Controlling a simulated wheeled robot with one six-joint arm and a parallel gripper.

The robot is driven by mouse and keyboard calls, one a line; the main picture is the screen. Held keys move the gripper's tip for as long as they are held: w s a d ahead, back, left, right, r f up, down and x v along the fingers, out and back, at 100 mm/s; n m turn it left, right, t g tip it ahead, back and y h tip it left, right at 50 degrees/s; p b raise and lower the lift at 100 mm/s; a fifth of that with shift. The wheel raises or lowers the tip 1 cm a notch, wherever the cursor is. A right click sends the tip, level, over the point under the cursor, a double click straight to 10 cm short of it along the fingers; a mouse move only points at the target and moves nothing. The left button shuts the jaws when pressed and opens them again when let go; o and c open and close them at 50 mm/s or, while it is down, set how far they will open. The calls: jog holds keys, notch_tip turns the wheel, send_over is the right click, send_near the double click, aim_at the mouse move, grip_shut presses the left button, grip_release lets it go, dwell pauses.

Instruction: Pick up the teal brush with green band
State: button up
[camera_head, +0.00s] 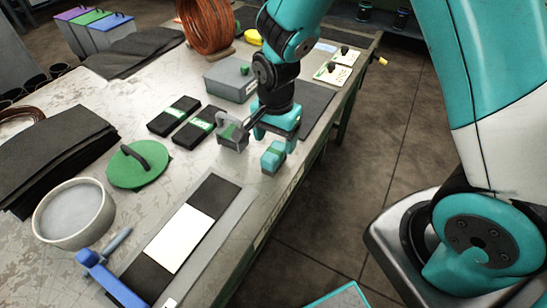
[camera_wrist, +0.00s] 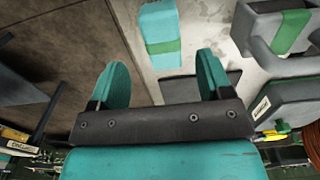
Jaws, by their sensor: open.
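The teal brush (camera_head: 273,157) is a small block with a green band, lying on the table near its right edge. My gripper (camera_head: 275,135) hangs just above and behind the brush in the head view. In the wrist view my gripper (camera_wrist: 163,75) has its two teal fingers apart with nothing between them. The brush appears apart from both fingers.
A grey handled object with a green band (camera_head: 232,135) stands close left of my gripper. Two black brushes (camera_head: 174,116) lie further left. A grey box (camera_head: 229,80) sits behind. A green round lid (camera_head: 138,165) and a black-and-white strip (camera_head: 180,238) lie nearer. The table edge is close right.

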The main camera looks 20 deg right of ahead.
aim_at(275, 158)
jog(key=f, duration=0.7)
jog(key=shift+w+f+p, duration=0.25)
jog(key=shift+f+p, duration=0.15)
jog(key=shift+d, duration=0.1)
jog(key=c, duration=1)
